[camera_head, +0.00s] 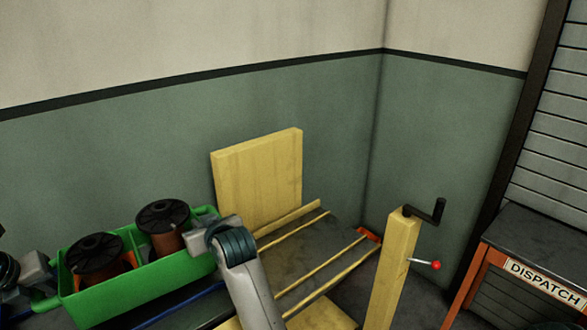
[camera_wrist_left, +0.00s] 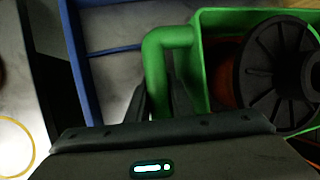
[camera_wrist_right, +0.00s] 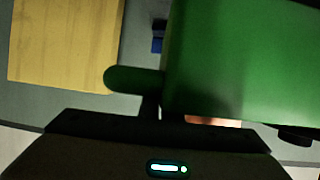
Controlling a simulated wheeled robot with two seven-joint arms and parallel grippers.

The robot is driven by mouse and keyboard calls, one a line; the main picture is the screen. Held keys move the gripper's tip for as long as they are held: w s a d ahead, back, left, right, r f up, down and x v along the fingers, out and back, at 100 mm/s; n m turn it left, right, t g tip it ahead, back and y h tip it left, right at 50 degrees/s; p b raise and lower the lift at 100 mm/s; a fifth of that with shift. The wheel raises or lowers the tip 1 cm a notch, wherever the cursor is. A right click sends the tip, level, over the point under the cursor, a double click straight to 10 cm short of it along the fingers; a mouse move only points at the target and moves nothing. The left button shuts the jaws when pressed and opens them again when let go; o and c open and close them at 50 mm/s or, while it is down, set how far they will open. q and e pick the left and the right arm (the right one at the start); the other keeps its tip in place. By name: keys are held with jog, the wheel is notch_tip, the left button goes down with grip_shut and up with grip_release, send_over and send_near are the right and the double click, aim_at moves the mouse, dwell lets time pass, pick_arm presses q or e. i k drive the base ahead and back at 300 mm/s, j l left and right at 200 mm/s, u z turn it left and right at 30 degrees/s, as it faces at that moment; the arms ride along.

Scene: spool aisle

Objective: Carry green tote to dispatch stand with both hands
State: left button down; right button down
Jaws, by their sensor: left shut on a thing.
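The green tote (camera_head: 150,280) is at the lower left of the head view, with two dark-flanged, reddish-brown spools (camera_head: 162,216) (camera_head: 95,254) in it. My left gripper (camera_wrist_left: 158,105) is shut on the tote's green handle (camera_wrist_left: 165,42) in the left wrist view. My right gripper (camera_head: 212,232) is at the tote's other end. In the right wrist view its fingers, partly hidden, meet the other handle (camera_wrist_right: 130,80) and look closed on it. The dispatch stand (camera_head: 540,245), with a dark top, orange frame and "DISPATCH" label (camera_head: 544,283), is at the right, well apart from the tote.
A yellow wooden rack with an upright board (camera_head: 258,180) and slats stands against the wall. A wooden post (camera_head: 397,265) with a black crank and red-knobbed lever stands between the tote and the stand. A blue-edged container (camera_wrist_left: 85,60) lies below the tote. Shutter slats (camera_head: 555,140) rise behind the stand.

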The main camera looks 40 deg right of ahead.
aim_at(561, 247)
jog(key=z, duration=2.85)
jog(key=i+j, duration=0.15)
jog(key=i, duration=0.5)
jog(key=i+j, duration=0.2)
jog(key=i, duration=0.45)
